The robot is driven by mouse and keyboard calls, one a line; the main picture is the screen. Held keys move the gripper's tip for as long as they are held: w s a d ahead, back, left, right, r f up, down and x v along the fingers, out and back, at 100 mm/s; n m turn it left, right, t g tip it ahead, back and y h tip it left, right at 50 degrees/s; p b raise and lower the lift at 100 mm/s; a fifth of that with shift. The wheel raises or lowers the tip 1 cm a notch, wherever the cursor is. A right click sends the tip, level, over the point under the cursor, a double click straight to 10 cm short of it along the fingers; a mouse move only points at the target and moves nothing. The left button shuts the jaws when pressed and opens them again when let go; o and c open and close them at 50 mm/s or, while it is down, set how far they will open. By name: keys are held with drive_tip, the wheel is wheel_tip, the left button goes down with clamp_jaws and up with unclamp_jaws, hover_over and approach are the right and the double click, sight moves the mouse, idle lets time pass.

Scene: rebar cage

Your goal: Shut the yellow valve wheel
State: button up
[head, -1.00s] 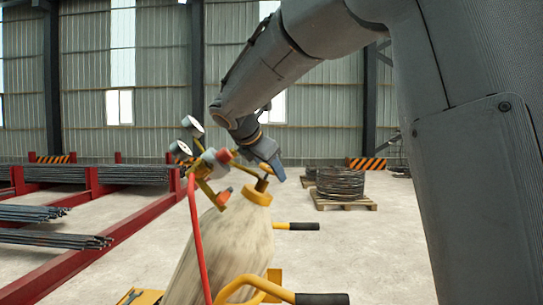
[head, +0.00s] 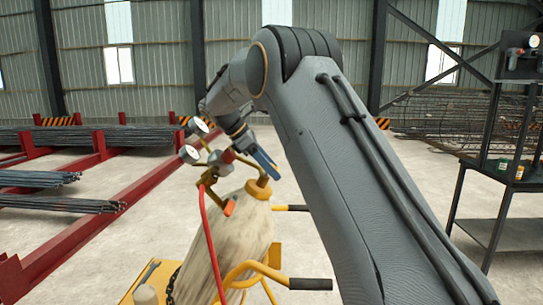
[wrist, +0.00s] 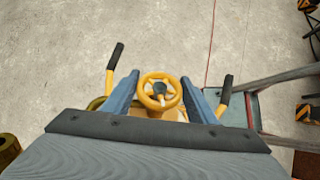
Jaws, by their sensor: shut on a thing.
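The yellow valve wheel (wrist: 160,101) shows in the wrist view as a round spoked wheel with a dark hub. My gripper (wrist: 161,92) has its blue fingers on either side of the wheel and is shut on it. In the head view my gripper (head: 266,164) is at the top of the pale gas cylinder (head: 232,245), above its yellow collar (head: 258,189). The wheel is hidden there behind the fingers. The cylinder leans in a yellow cart. A regulator with two white gauges (head: 189,154) and a red hose (head: 210,240) sits just left of my gripper.
The cart's black-gripped handles (head: 310,284) stick out to the right, under my arm. Red racks (head: 75,245) with rebar stand at the left. A dark tool stand (head: 510,165) is at the right. Concrete floor is clear beyond the cart.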

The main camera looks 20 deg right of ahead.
drive_tip(key=shift+d+m+g+p, duration=0.1)
drive_tip(key=shift+m+g+p, duration=0.8)
drive_tip(key=shift+m+g, duration=0.25)
drive_tip(key=shift+m+g+y, duration=0.45)
drive_tip(key=shift+g+y, duration=0.15)
drive_tip(key=shift+g, duration=0.25)
drive_tip(key=o, duration=1.1)
drive_tip(key=shift+c, duration=0.2)
drive_tip(key=shift+r, duration=0.1)
